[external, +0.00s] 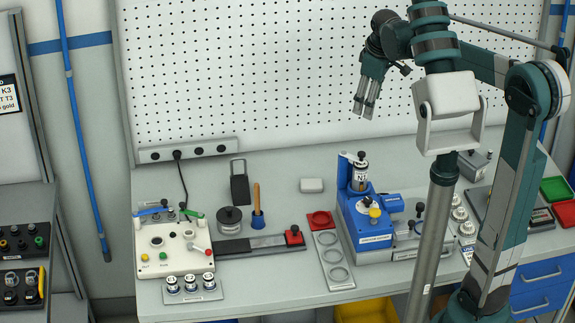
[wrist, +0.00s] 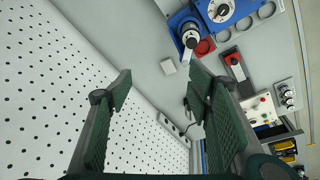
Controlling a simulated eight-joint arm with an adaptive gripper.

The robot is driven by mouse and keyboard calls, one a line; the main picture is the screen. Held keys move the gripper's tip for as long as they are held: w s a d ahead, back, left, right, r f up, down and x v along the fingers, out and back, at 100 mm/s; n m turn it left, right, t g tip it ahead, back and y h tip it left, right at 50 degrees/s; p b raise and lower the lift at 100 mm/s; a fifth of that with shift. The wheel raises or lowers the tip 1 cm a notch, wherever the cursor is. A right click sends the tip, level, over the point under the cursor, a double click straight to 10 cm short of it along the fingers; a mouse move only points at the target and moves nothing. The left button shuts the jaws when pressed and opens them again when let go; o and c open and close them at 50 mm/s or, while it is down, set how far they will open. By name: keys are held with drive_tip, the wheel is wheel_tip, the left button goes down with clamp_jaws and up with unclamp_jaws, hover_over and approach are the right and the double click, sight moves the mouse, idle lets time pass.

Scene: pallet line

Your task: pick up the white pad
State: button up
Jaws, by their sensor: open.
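The white pad (external: 311,185) is a small pale block lying on the grey bench, toward the back. In the wrist view the white pad (wrist: 168,67) shows beyond the fingertips, between them in the picture. My gripper (external: 366,108) is high above the bench, in front of the pegboard, up and to the right of the pad in the external view. In the wrist view my gripper (wrist: 160,82) has its two green fingers spread wide, with nothing between them. The pad is fully visible and untouched.
A blue machine (external: 372,220) with an upright cylinder stands right of the pad. A red dish (external: 320,220) lies just in front of it. A wooden-handled tool (external: 257,205) and black stand (external: 239,185) are to the left. The pegboard (external: 250,80) rises behind.

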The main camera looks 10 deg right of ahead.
drive_tip(key=w+a+f+n+g+p, duration=0.1)
drive_tip(key=w+a+f+n+g, duration=0.15)
drive_tip(key=w+a, duration=0.55)
drive_tip(key=n, duration=0.4)
hover_over(314, 183)
wheel_tip(314, 183, down, 6)
drive_tip(key=shift+m+h, duration=0.25)
drive_tip(key=shift+h, duration=0.05)
drive_tip(key=shift+f+p, duration=0.4)
drive_tip(key=shift+f, duration=11.05)
drive_tip(key=shift+f, duration=1.25)
drive_tip(key=shift+f, duration=0.15)
drive_tip(key=shift+f, duration=2.5)
